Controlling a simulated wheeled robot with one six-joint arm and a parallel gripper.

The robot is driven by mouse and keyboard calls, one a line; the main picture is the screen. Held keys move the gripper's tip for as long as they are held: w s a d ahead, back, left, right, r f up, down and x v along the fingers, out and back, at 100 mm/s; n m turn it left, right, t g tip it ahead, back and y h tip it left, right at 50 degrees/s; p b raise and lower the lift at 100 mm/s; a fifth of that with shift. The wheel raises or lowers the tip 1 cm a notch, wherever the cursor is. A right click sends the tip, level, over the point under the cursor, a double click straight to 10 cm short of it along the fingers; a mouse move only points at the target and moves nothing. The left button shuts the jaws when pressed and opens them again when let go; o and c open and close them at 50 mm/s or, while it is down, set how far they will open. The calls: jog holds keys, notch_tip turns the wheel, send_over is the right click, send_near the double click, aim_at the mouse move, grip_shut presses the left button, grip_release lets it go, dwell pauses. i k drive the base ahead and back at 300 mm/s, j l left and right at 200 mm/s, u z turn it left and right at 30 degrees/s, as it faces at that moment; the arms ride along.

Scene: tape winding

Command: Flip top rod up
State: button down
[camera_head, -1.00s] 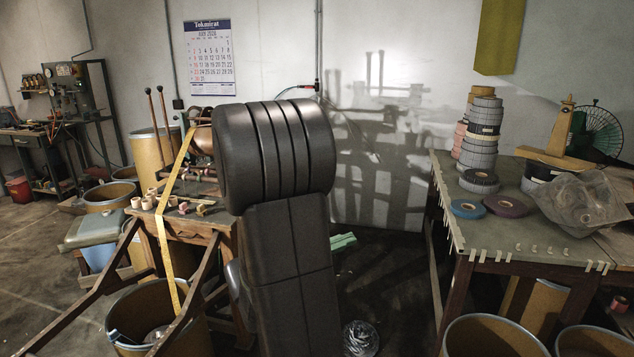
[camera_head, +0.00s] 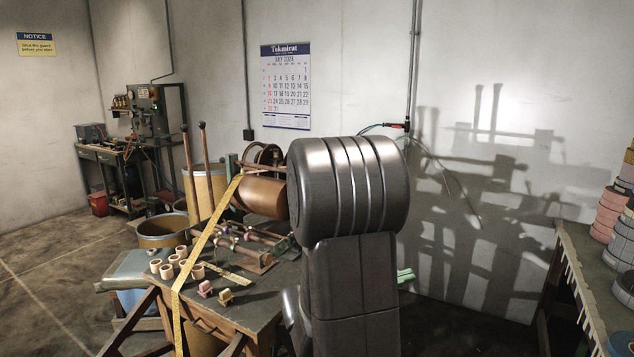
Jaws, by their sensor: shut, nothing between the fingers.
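A winding machine stands on the wooden table (camera_head: 255,312) left of centre. It has a copper-coloured drum (camera_head: 258,197) and a dark wheel (camera_head: 268,154) behind. Two long handles with dark knobs (camera_head: 188,160) rise at its back left, leaning slightly. Low rods with small knobs (camera_head: 240,237) lie across the front of the machine. I cannot tell which rod is the top one. A yellow tape (camera_head: 205,240) runs from the drum down past the table's front edge. My dark arm link (camera_head: 352,190) covers the machine's right side. My gripper is not in view.
Several small tape rolls (camera_head: 168,270) and two small blocks (camera_head: 226,297) lie on the table. A barrel (camera_head: 163,232) stands behind left. A second table (camera_head: 578,285) with stacked rolls (camera_head: 610,215) is at right. Floor at left is open.

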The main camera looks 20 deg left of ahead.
aim_at(256, 165)
jog(key=i+u, duration=0.35)
jog(key=i+l+u, duration=0.1)
jog(key=i+u, duration=0.25)
jog(key=i, duration=0.15)
jog(key=i+l+u, duration=0.2)
jog(key=i+u, duration=0.15)
jog(key=i+l+u, duration=0.35)
jog(key=i+j, duration=0.05)
